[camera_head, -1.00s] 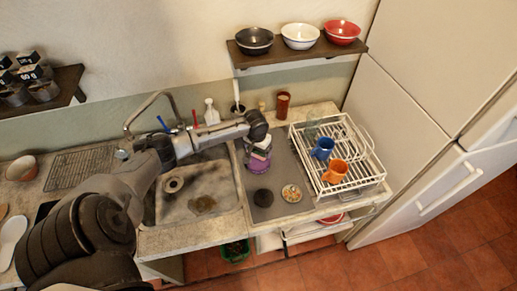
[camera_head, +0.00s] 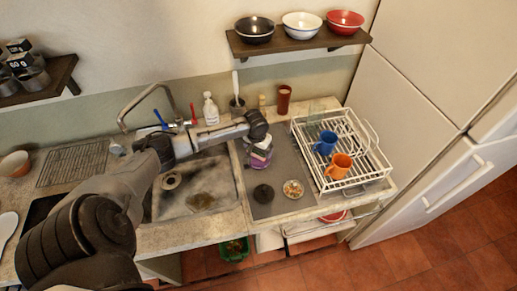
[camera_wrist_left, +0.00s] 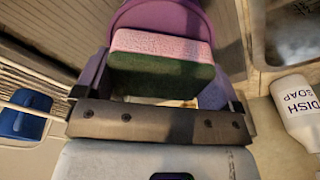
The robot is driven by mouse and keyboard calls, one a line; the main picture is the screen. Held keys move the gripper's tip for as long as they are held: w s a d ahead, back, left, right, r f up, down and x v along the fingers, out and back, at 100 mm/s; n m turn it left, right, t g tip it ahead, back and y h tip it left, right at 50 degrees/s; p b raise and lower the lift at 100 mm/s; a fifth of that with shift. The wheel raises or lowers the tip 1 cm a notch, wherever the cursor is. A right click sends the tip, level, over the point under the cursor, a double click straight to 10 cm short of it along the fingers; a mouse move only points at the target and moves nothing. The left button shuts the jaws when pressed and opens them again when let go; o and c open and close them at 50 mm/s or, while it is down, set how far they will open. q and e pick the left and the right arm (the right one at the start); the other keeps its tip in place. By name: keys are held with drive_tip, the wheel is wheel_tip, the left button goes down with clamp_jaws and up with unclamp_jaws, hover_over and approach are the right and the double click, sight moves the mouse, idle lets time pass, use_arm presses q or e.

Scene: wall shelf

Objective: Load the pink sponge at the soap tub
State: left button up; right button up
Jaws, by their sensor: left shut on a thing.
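My left gripper (camera_head: 261,148) hangs over the counter right of the sink. In the left wrist view its jaws (camera_wrist_left: 158,78) are shut on the pink sponge (camera_wrist_left: 160,45), which has a pink layer and a dark green scouring layer. The purple soap tub (camera_head: 257,163) stands on the grey mat just below the gripper, partly hidden by it. In the left wrist view the tub's purple rim (camera_wrist_left: 190,14) shows just beyond the sponge. I cannot tell whether the sponge touches the tub. My right gripper is not in view.
A white dish rack (camera_head: 365,150) with blue and orange mugs stands to the right. A soap bottle (camera_head: 210,110) stands behind. The sink (camera_head: 195,195) lies left.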

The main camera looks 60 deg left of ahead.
use_arm(q)
drive_tip(key=shift+f, duration=0.3)
idle(0.6)
drive_tip(key=shift+f, duration=0.2)
idle(0.4)
idle(1.0)
drive_tip(key=shift+f+p, duration=0.1)
drive_tip(key=shift+p, duration=0.3)
idle(0.4)
idle(0.6)
wheel_tip(320, 180, up, 4)
drive_tip(key=p, duration=0.5)
wheel_tip(320, 180, up, 3)
drive_tip(key=p, duration=0.4)
